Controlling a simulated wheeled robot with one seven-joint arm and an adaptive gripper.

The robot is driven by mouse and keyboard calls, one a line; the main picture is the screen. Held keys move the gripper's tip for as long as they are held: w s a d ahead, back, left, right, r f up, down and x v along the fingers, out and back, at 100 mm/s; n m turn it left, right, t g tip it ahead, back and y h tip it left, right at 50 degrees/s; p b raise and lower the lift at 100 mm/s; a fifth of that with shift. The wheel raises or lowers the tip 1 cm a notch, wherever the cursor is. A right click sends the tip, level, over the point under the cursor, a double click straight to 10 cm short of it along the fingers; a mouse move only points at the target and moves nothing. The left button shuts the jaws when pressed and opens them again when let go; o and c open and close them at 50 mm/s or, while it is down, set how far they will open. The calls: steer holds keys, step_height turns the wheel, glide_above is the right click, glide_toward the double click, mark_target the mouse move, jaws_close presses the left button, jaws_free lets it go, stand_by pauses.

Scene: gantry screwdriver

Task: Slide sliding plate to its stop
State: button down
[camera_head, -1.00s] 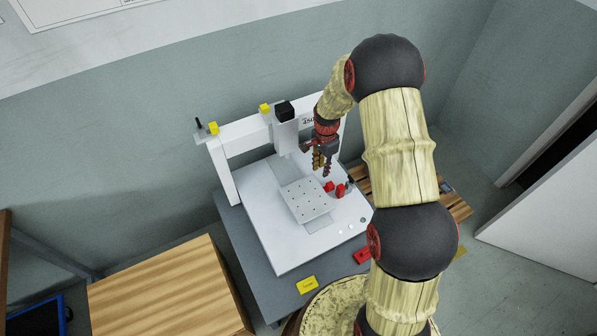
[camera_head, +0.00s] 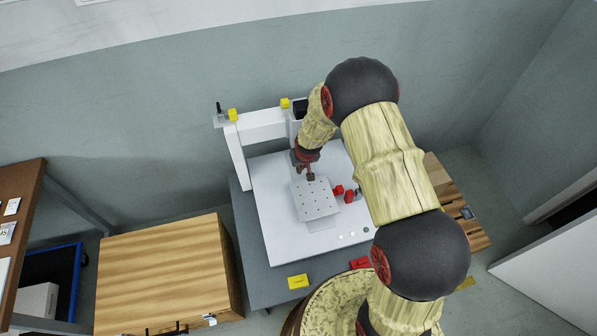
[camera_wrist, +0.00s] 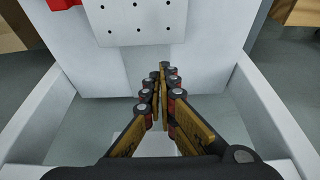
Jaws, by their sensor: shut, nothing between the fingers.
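The sliding plate (camera_head: 319,205) is a pale square with rows of small holes, lying over a grey track on the white machine bed (camera_head: 278,225). In the wrist view the plate (camera_wrist: 135,25) is at the top, partly cut off. My gripper (camera_head: 310,177) is at the plate's rear edge in the head view, pointing down. In the wrist view my gripper's (camera_wrist: 166,70) fingertips are together and empty. A small gap shows between them and the plate's near edge; I cannot tell their height or whether they touch it.
The white gantry frame (camera_head: 262,127) stands behind the plate, partly hidden by my arm. Red blocks (camera_head: 349,196) sit right of the plate; one also shows in the wrist view (camera_wrist: 62,4). A yellow label (camera_head: 298,281) and a wooden cabinet (camera_head: 160,260) are at the front left.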

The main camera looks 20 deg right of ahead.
steer(key=b+x, duration=0.3)
steer(key=x, duration=0.6)
steer(key=shift+w+f, duration=0.15)
steer(key=shift+f, duration=0.25)
